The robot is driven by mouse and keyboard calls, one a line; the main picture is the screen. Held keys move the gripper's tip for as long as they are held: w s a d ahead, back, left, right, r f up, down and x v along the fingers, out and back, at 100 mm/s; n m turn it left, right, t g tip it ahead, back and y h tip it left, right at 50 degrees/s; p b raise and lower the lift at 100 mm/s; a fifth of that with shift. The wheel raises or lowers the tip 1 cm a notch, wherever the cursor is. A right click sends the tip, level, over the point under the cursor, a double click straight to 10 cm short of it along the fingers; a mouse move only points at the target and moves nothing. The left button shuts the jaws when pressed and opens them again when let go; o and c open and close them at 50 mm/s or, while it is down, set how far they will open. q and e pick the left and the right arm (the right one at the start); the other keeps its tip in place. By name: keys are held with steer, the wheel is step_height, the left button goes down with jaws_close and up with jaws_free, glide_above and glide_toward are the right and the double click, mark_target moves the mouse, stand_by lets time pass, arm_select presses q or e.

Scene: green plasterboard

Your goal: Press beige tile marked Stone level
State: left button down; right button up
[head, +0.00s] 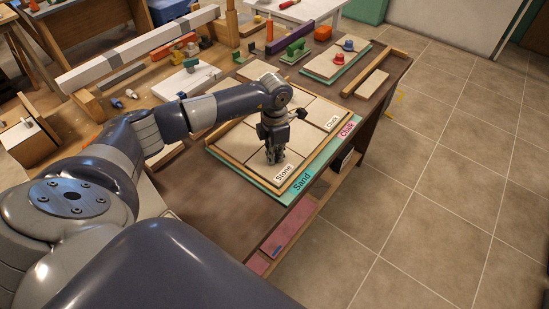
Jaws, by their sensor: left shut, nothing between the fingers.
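The beige tile marked Stone (284,173) lies in the near corner of a wooden-framed panel of beige tiles on the bench. Its white label faces me. My left gripper (275,160) points straight down over this tile with its fingers shut and empty. The fingertips are at or just above the tile surface, behind the label; I cannot tell whether they touch. The gripper hides part of the tile. Another tile, at the right of the panel, carries a Chalk label (333,122). My right gripper is not in view.
The panel rests on a green board (316,174) with Sand (302,183) and pink Chalk (347,130) labels along its edge. Open tiled floor lies right.

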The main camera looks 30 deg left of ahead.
arm_select(q)
steer(key=shift+s+f+b, duration=0.1)
steer(key=shift+f+b, duration=0.25)
steer(key=shift+f, duration=0.1)
stand_by(0.4)
steer(key=shift+s+f, duration=0.15)
stand_by(0.4)
steer(key=shift+w+r+p, duration=0.2)
steer(key=shift+r+p, duration=0.55)
steer(key=shift+r, duration=0.4)
steer(key=shift+r+p, duration=1.7)
steer(key=shift+r, duration=1.35)
steer(key=shift+f, duration=0.1)
